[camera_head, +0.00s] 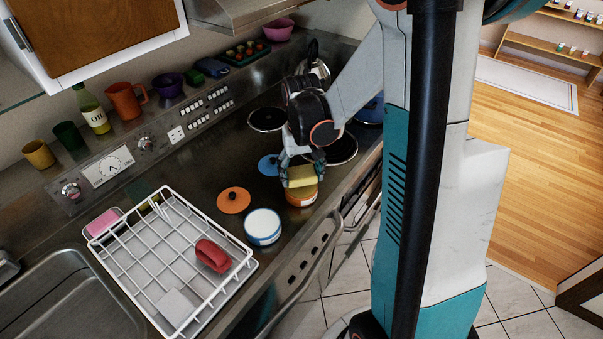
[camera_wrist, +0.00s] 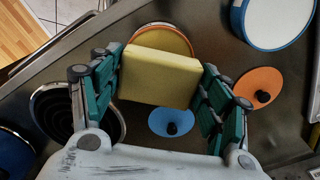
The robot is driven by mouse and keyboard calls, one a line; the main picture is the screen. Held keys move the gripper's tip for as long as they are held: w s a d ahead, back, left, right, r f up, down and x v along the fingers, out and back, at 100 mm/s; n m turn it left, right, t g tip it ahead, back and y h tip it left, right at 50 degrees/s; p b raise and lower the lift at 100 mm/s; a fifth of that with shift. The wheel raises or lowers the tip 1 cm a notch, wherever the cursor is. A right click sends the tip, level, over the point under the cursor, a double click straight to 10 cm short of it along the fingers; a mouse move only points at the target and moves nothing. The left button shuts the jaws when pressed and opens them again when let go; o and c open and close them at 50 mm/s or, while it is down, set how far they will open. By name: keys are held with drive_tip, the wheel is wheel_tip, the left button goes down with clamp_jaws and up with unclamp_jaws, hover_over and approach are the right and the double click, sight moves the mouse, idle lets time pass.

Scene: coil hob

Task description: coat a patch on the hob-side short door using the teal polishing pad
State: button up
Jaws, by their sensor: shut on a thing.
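My gripper (camera_head: 302,168) is shut on a yellow block-shaped pad (camera_head: 302,177); no teal shows on its visible faces. The wrist view shows the pad (camera_wrist: 160,78) between my teal-padded fingers. The pad is over an open orange tin (camera_head: 301,196), partly covering it; I cannot tell whether they touch. A second open tin (camera_head: 263,226), white inside with a blue rim, stands nearer the rack. An orange lid (camera_head: 233,200) and a blue lid (camera_head: 268,165) lie on the counter. The hob-side short door is not clearly seen; cabinet fronts below the counter are steeply angled and partly hidden.
A white wire dish rack (camera_head: 160,300) with a red item (camera_head: 212,256) stands beside the sink (camera_head: 60,300). Coil burners (camera_head: 267,119) and a kettle (camera_head: 314,62) are behind my gripper. A rail runs along the counter's front edge. Tiled floor lies in front.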

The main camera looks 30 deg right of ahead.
sight(302, 174)
drive_tip(key=shift+r+p, duration=1.3)
drive_tip(key=shift+r, duration=0.85)
